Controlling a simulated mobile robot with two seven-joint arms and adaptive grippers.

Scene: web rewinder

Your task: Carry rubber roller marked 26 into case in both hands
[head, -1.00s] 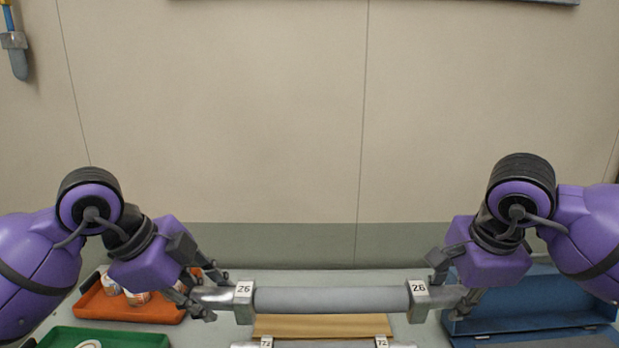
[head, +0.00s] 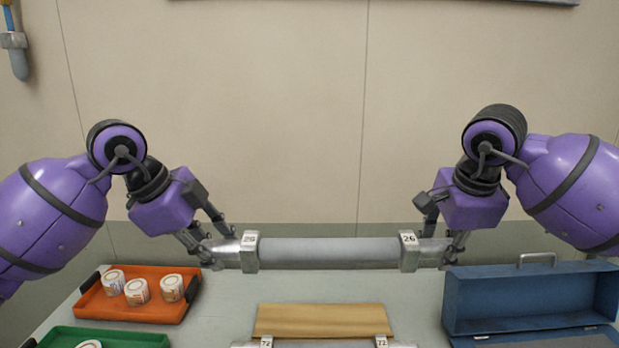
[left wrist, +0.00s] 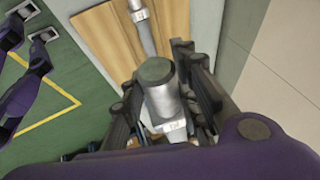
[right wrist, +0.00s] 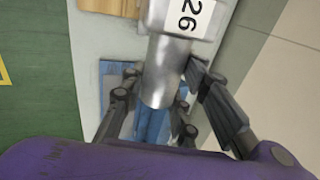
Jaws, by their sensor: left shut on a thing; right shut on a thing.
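The grey rubber roller marked 26 (head: 330,252) hangs level in the air above the bench, with a metal block marked 26 near each end. My left gripper (head: 213,250) is shut on its left metal end, and my right gripper (head: 452,248) is shut on its right metal end. The left wrist view shows the metal end (left wrist: 165,95) between the left fingers. The right wrist view shows the other end (right wrist: 165,72) between the right fingers, beside the 26 label. The blue case (head: 520,298) stands open at the right, below my right gripper, its inside mostly cut off.
An orange tray (head: 186,311) with several small labelled tubs stands at the left, and a green tray (head: 120,338) is in front of it. A wooden board (head: 322,320) lies mid-bench, with a second roller marked 72 (head: 325,345) at the lower edge. The wall is behind.

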